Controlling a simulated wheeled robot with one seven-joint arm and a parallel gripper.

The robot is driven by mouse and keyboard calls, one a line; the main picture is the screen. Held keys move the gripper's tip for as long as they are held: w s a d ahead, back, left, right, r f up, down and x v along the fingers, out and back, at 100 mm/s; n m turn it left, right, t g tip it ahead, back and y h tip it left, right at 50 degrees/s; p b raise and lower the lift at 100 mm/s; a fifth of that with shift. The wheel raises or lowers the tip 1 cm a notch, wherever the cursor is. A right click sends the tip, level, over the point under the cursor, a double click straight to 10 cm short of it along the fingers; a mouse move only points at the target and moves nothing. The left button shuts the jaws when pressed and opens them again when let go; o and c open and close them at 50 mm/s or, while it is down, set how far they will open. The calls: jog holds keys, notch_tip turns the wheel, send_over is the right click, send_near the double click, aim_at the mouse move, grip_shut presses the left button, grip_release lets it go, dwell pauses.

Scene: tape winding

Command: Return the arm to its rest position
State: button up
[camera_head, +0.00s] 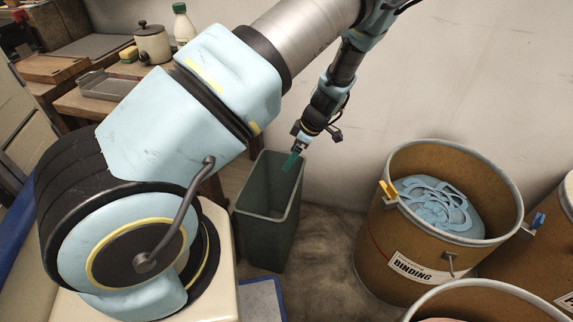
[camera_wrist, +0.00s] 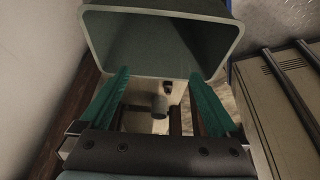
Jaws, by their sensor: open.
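My gripper (camera_head: 292,161) hangs at the end of my arm, over the dark green bin (camera_head: 265,228). Its green fingers point down toward the bin's opening. In the wrist view my gripper (camera_wrist: 158,74) has its two green fingers spread apart, with nothing between them. The bin's rim and hollow inside (camera_wrist: 160,42) fill the top of that view, just beyond the fingertips. The bin looks empty where its inside shows. I cannot tell whether the fingertips are inside the rim.
A brown drum (camera_head: 375,230) labelled BINDING holds blue coiled material (camera_head: 437,203); other drums stand at the right. A wall rises behind the bin. At the upper left, wooden tables carry a pot (camera_head: 152,44), a bottle (camera_head: 183,24), a sponge (camera_head: 128,54) and a grey tray (camera_head: 108,86).

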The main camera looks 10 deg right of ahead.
jog(key=s+a+r+m+g+h+p, duration=0.1)
jog(key=a+r+m+p, duration=0.1)
jog(key=a+r, duration=0.35)
jog(key=a+r+m+h+p, duration=0.1)
jog(key=a+r, duration=0.1)
jog(key=r, duration=0.6)
jog(key=s+a+r+m+g+h+p, duration=0.1)
jog(key=a+r+m+p, duration=0.15)
jog(key=r, duration=0.45)
jog(key=s+a+r+m+p, duration=0.2)
jog(key=s+a+r+m, duration=0.2)
jog(key=a+r, duration=0.2)
jog(key=s+a+r+m+t+h+p, duration=0.1)
jog(key=s+a+r+m, duration=0.3)
jog(key=r, duration=0.5)
jog(key=a+p, duration=0.1)
jog(key=a, duration=0.1)
jog(key=shift+s+a, duration=0.3)
jog(key=shift+s, duration=0.05)
